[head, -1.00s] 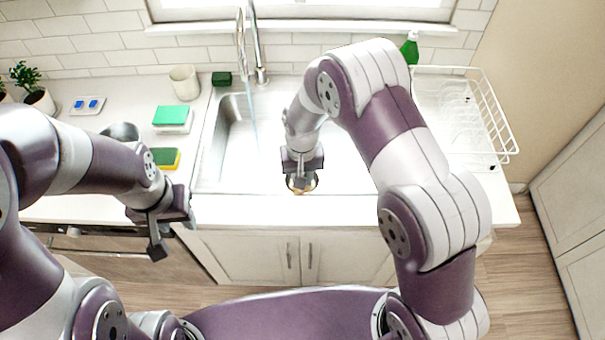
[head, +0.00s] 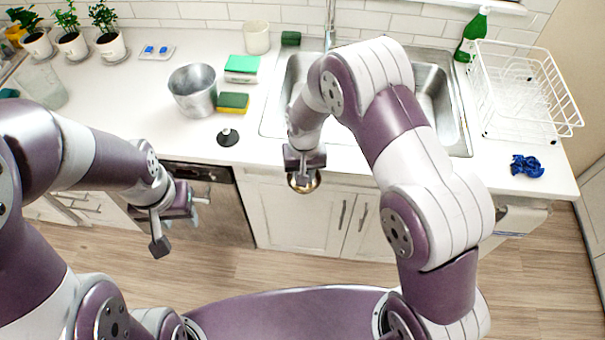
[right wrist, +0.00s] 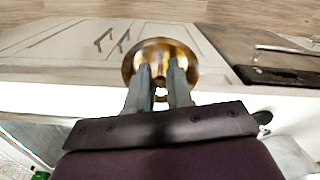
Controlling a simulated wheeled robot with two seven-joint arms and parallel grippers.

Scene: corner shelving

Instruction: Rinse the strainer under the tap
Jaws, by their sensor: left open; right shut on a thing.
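My right gripper (head: 304,168) is shut on a round, brass-coloured strainer (head: 304,183). In the head view the strainer appears in front of the counter's front edge, short of the sink (head: 455,115). In the right wrist view the strainer (right wrist: 185,60) sits between the two fingers (right wrist: 160,88), with cabinet doors behind it. The tap (head: 330,25) shows only in part at the top of the head view; its upper end is out of frame. My right arm hides much of the basin. My left gripper (head: 182,222) is open and empty in front of the dishwasher.
A metal pot (head: 193,92), a yellow-green sponge (head: 233,102), a black stopper-like thing (head: 228,137) and a cup (head: 256,38) stand left of the sink. A white dish rack (head: 525,95), a green bottle (head: 472,36) and a blue cloth (head: 527,166) are at right.

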